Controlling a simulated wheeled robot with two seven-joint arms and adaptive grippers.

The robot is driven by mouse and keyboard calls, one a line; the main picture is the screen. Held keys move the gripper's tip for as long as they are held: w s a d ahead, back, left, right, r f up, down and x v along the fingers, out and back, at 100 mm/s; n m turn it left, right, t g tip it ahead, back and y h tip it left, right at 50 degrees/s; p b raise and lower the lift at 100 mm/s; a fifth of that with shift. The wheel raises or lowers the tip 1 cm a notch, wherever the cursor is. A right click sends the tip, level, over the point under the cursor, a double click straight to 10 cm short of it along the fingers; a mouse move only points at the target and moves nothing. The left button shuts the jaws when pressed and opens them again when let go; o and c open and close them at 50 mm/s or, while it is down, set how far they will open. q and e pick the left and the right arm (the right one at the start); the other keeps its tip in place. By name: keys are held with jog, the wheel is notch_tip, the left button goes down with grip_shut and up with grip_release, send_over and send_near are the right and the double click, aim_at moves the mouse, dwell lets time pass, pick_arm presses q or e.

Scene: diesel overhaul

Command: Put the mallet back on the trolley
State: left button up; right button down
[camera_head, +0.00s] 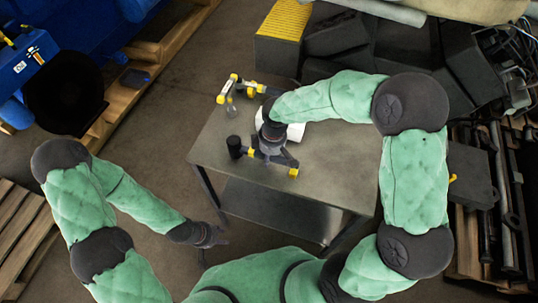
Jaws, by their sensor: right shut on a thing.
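A mallet (234,147) with a black head and yellow marks on its handle is over the grey top of the trolley (335,158). My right gripper (270,153) reaches down from the upper right and is shut on its handle. The black head sticks out on the left and the yellow-marked handle end on the right. From above I cannot tell whether the mallet touches the top. My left gripper (214,247) is empty and open, low beside the trolley's front left leg.
A yellow-and-white tool (227,90) lies near the trolley's back left corner. A white roll (295,131) is partly hidden behind my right forearm. The right and front of the top are clear. A wooden pallet (22,225) lies left.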

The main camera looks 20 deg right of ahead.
jog(key=shift+f+b, duration=0.45)
jog(key=shift+f, duration=0.3)
jog(key=c, duration=0.9)
grip_release()
jog(key=shift+o, duration=0.2)
jog(key=r, duration=0.8)
jog(key=d+r, duration=0.1)
jog(key=r, duration=0.3)
jog(key=shift+s, duration=0.25)
